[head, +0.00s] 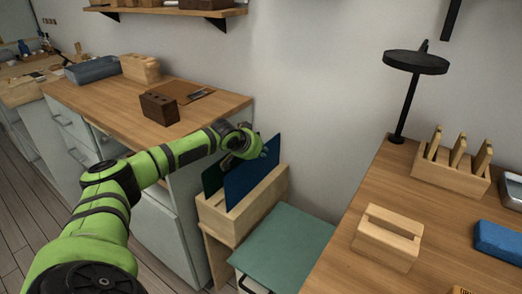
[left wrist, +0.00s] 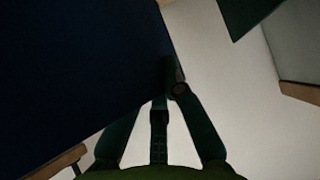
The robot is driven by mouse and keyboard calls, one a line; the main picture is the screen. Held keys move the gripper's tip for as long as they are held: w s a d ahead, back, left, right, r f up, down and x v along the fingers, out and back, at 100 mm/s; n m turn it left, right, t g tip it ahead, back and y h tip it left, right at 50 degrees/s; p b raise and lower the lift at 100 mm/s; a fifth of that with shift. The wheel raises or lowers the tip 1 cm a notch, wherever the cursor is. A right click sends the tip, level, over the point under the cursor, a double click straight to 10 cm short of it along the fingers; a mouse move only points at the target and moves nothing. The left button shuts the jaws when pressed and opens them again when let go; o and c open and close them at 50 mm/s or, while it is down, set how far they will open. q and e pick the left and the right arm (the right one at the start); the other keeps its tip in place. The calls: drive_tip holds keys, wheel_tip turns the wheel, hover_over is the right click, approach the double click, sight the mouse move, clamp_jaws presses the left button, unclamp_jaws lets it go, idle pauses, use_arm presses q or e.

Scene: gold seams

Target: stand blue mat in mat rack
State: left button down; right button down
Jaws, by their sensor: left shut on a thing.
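The blue mat (head: 250,180) stands upright at the wooden mat rack (head: 228,226), with its lower edge down at the rack's opening. I cannot tell whether it rests on the rack's floor. My left gripper (head: 262,151) is shut on the mat's upper part. In the left wrist view the mat (left wrist: 75,70) is a dark sheet filling the left side, and the left gripper's fingers (left wrist: 172,78) meet at its edge. A dark green mat (head: 212,178) stands in the rack to the left of the blue one. My right gripper is not in view.
A wooden counter (head: 100,103) with grey drawers stands left of the rack. A desk (head: 345,265) at the right holds a lamp (head: 415,62), wooden blocks and a blue item. The wall is close behind.

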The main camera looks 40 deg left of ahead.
use_arm(q)
drive_tip(key=shift+f, duration=0.75)
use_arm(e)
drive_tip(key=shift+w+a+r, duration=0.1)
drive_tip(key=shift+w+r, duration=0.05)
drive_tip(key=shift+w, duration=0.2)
use_arm(q)
drive_tip(key=shift+f+b, duration=0.35)
drive_tip(key=shift+b, duration=0.05)
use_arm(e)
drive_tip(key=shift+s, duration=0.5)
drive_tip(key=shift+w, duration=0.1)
use_arm(q)
drive_tip(key=c, duration=1.3)
unclamp_jaws()
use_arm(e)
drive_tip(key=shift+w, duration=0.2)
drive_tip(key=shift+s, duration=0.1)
